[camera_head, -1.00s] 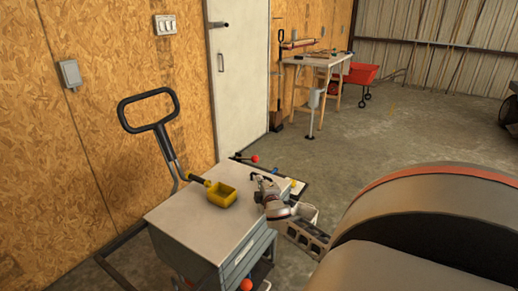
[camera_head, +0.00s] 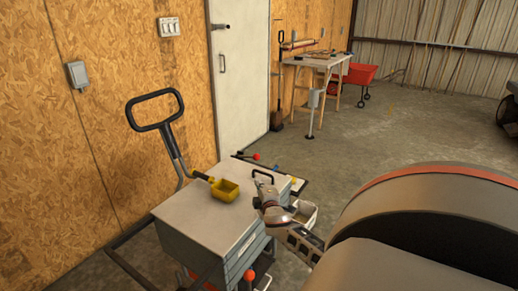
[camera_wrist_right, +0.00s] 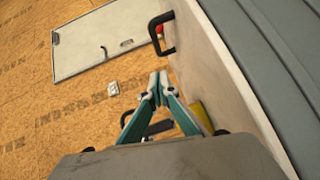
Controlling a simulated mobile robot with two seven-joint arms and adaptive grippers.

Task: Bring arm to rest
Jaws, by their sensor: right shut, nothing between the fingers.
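My right gripper (camera_head: 262,180) is at the right edge of the grey cabinet's top in the head view, near a black handle there. In the right wrist view its teal fingers (camera_wrist_right: 157,88) meet at the tips with nothing between them. Part of my own arm fills the lower right of the head view. My left gripper is not in view.
The grey cabinet (camera_head: 190,212) carries a yellow scoop (camera_head: 225,190) and has a black push handle (camera_head: 155,110). A white door (camera_head: 240,80) stands behind it. A workbench (camera_head: 318,62) and red cart (camera_head: 360,75) are farther back. Open concrete floor lies to the right.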

